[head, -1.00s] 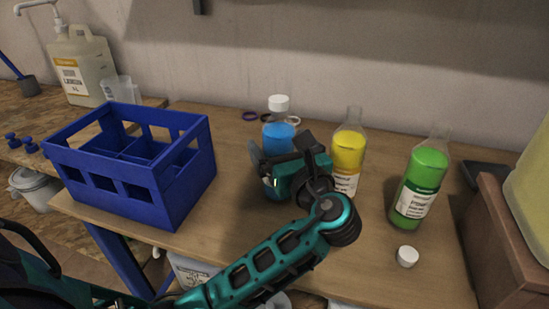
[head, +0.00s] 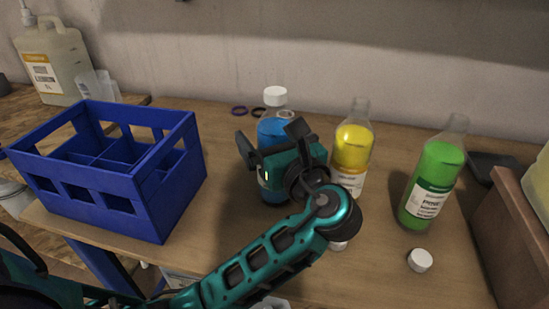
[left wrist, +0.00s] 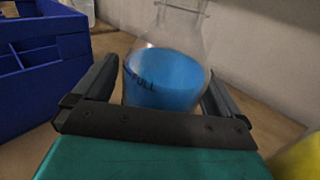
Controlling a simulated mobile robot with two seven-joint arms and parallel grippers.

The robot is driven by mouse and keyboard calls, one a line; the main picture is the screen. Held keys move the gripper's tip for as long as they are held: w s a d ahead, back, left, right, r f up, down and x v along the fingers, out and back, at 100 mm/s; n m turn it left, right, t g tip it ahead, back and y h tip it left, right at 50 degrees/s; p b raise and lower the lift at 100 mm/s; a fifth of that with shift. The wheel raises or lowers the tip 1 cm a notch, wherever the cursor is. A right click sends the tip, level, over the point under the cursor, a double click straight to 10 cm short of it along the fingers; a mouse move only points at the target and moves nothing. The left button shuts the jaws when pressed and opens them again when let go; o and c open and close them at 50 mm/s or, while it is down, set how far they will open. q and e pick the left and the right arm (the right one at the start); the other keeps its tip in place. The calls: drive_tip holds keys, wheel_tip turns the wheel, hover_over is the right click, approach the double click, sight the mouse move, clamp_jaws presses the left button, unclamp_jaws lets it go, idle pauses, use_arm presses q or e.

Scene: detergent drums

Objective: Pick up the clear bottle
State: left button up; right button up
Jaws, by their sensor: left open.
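A clear bottle with blue liquid (head: 270,128) and a white cap (head: 275,96) stands upright on the wooden table. My left gripper (head: 272,142) is open in front of it and hides part of its lower body. In the left wrist view the same bottle (left wrist: 165,75), with the word FULL on it, shows between the two spread fingers (left wrist: 155,95). I cannot tell whether either finger touches it. Clear bottles with yellow liquid (head: 353,147) and green liquid (head: 434,175) stand to its right. My right gripper is not in view.
A blue divided crate (head: 150,190) stands on the left. A loose white cap (head: 420,260) lies near the green bottle. A brown box (head: 500,225) borders the right. Small rings (head: 240,110) lie behind, and a large jug (head: 52,65) stands at the far left.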

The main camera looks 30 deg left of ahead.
use_arm(q)
drive_tip(key=c, duration=1.5)
drive_tip(key=shift+r, duration=0.15)
